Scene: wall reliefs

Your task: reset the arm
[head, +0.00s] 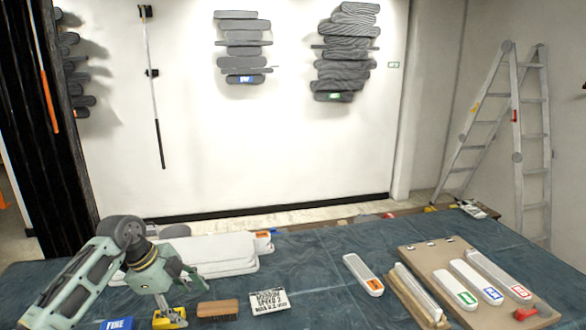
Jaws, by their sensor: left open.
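My left arm comes in from the lower left, and its gripper (188,281) is open over the left part of the table. Nothing shows between its fingers. A yellow object (169,318) and a brown brush-like block (217,308) lie below it on the blue cloth. A stack of white boards (222,252) lies just behind the gripper and is partly hidden by it. My right gripper is not in view.
The blue-covered table (315,265) has free room in its middle. A printed card (268,301), a white piece with an orange label (363,274) and a brown board (430,254) with labelled white pieces lie on it. A stepladder (515,130) stands behind right. Grey reliefs (243,50) hang on the wall.

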